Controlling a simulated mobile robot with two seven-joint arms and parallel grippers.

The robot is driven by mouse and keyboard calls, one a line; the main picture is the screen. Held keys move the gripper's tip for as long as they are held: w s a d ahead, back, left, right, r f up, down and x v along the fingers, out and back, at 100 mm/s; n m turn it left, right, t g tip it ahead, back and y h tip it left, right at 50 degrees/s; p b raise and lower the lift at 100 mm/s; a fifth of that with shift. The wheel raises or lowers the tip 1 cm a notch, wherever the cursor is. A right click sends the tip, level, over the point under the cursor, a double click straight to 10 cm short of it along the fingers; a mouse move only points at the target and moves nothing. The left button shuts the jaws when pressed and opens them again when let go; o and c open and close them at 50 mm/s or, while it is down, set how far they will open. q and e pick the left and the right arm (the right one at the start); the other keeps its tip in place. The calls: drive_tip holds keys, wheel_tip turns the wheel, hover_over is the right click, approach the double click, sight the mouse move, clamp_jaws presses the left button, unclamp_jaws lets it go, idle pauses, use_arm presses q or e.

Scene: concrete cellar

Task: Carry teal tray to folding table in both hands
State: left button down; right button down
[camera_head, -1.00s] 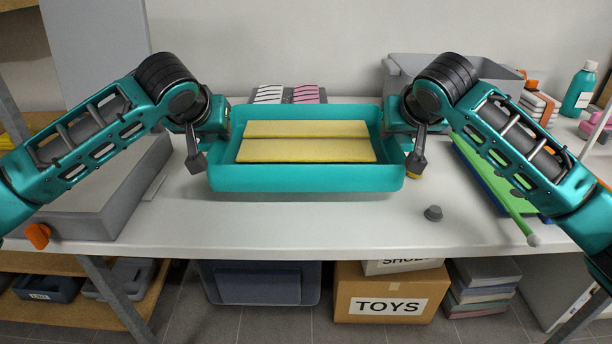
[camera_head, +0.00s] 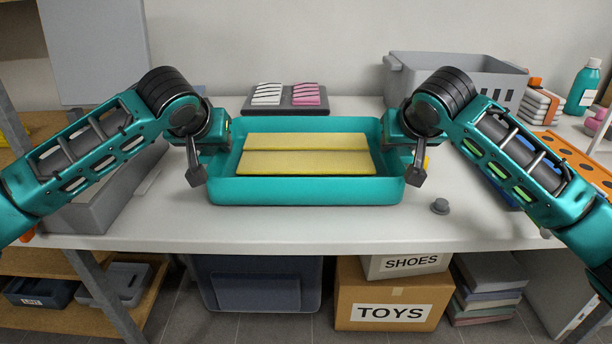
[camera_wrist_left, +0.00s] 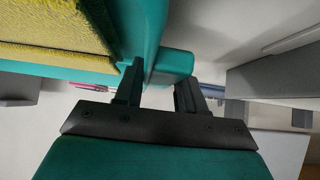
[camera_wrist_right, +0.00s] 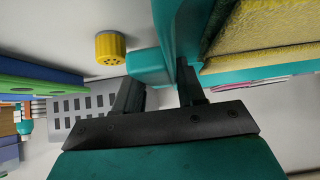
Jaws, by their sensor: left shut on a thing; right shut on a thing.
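The teal tray (camera_head: 305,192) is level in front of me in the head view, with yellow cloth-like pieces (camera_head: 305,162) lying flat in it. My left gripper (camera_head: 212,160) is shut on the tray's left end; the left wrist view shows its fingers (camera_wrist_left: 158,88) around the teal end piece. My right gripper (camera_head: 400,158) is shut on the tray's right end; its fingers (camera_wrist_right: 158,90) show in the right wrist view. The tray is over the white table (camera_head: 300,232). The head view does not clearly show the gap beneath it. I cannot tell which table is the folding table.
A dark holder with white and pink items (camera_head: 287,98) sits behind the tray. A grey crate (camera_head: 465,75) stands back right, a grey bin (camera_head: 105,205) at left. A small grey knob (camera_head: 440,206) lies front right. A yellow-capped thing (camera_wrist_right: 110,47) is near the right gripper.

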use_arm(q)
drive_tip(key=shift+w+a+f, duration=0.1)
drive_tip(key=shift+a+f, duration=0.1)
drive_tip(key=shift+f, duration=0.15)
use_arm(e)
drive_tip(key=shift+w+d+f, duration=0.1)
drive_tip(key=shift+d+f, duration=0.1)
drive_tip(key=shift+f, duration=0.15)
use_arm(q)
drive_tip(key=c, duration=1)
unclamp_jaws()
drive_tip(key=shift+r, duration=0.1)
drive_tip(key=shift+c, duration=0.2)
use_arm(e)
drive_tip(key=c, duration=1)
unclamp_jaws()
drive_tip(key=shift+r, duration=0.1)
drive_tip(key=shift+c, duration=0.2)
use_arm(q)
drive_tip(key=o, duration=0.4)
drive_tip(key=shift+d, duration=0.1)
use_arm(e)
drive_tip(key=o, duration=0.4)
drive_tip(key=shift+a, duration=0.1)
